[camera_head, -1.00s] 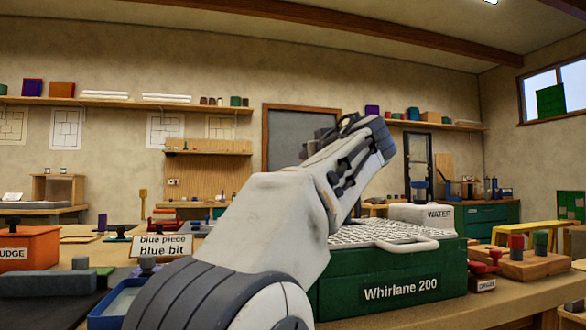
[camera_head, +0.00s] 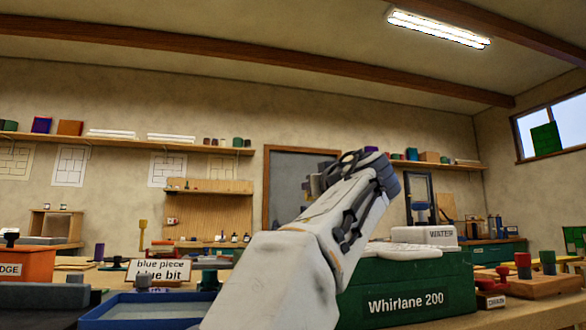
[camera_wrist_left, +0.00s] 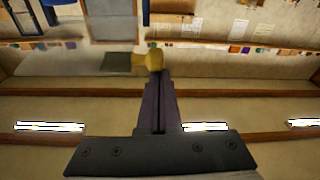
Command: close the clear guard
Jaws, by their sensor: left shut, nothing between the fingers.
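My left gripper (camera_head: 318,182) is raised in the middle of the head view, above and left of the grinder's top. In the left wrist view its fingers (camera_wrist_left: 157,78) are together, with nothing held between them. A yellow knob-like piece (camera_wrist_left: 147,61) shows at the fingertips there; I cannot tell whether they touch it or whether it belongs to the guard. I cannot make out the clear guard with certainty. The green Whirlane 200 grinder (camera_head: 420,285) stands on the bench, partly behind my left arm. My right gripper is not in view.
A white WATER box (camera_head: 430,235) stands behind the grinder. A wooden block with red and green knobs (camera_head: 535,284) is at the right. A blue tray (camera_head: 140,312) and a "blue piece / blue bit" sign (camera_head: 160,272) are left of my arm. The air above the bench is free.

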